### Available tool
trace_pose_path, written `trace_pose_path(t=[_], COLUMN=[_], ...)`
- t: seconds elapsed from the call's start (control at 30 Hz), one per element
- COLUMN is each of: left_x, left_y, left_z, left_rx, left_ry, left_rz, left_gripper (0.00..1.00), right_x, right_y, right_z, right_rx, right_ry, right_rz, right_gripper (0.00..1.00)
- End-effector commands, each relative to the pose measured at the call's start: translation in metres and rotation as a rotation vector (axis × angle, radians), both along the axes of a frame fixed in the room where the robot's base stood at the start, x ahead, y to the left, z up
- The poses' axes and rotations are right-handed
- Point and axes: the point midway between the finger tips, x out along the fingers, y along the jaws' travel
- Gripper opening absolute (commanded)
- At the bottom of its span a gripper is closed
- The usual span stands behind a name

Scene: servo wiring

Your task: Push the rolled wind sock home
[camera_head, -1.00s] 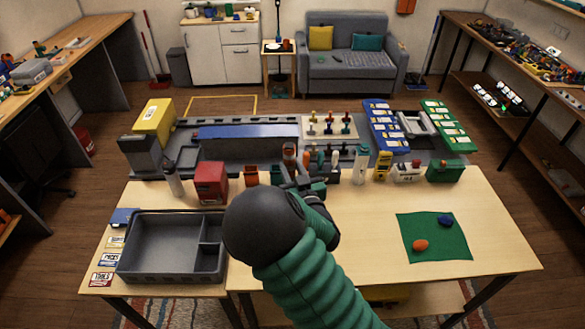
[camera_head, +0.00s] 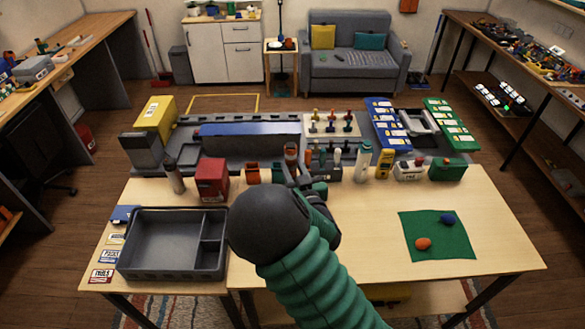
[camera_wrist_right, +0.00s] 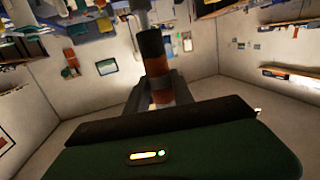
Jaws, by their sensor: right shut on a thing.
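The rolled wind sock looks like a short cylinder with dark and orange bands. It shows in the right wrist view (camera_wrist_right: 154,52) between my fingers, and its orange-banded end shows in the head view (camera_head: 291,156). My right gripper (camera_head: 301,178) is shut on it, above the back edge of the table. In the wrist view the fingers (camera_wrist_right: 160,96) close around its near part. A grey post-like part (camera_wrist_right: 141,14) lies beyond its far end; I cannot tell whether they touch. My dark wrist and green arm hide the table below. My left gripper is not in view.
Tools and small boxes crowd the table's back edge, including a red box (camera_head: 211,179), an orange holder (camera_head: 252,173) and a white bottle (camera_head: 362,161). A grey divided tray (camera_head: 160,271) lies front left. A green mat (camera_head: 436,249) lies right. The middle right is clear.

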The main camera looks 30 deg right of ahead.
Motion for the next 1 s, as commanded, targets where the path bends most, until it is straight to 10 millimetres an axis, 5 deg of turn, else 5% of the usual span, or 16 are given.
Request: trace_pose_path(t=[1.0], left_x=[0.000], left_y=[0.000], left_z=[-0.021], left_rx=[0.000], left_ry=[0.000], left_rz=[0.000], left_gripper=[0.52], right_x=[0.000], right_y=[0.000], right_z=[-0.021], right_rx=[0.001], right_ry=[-0.001], right_rz=[0.000], right_gripper=[0.00])
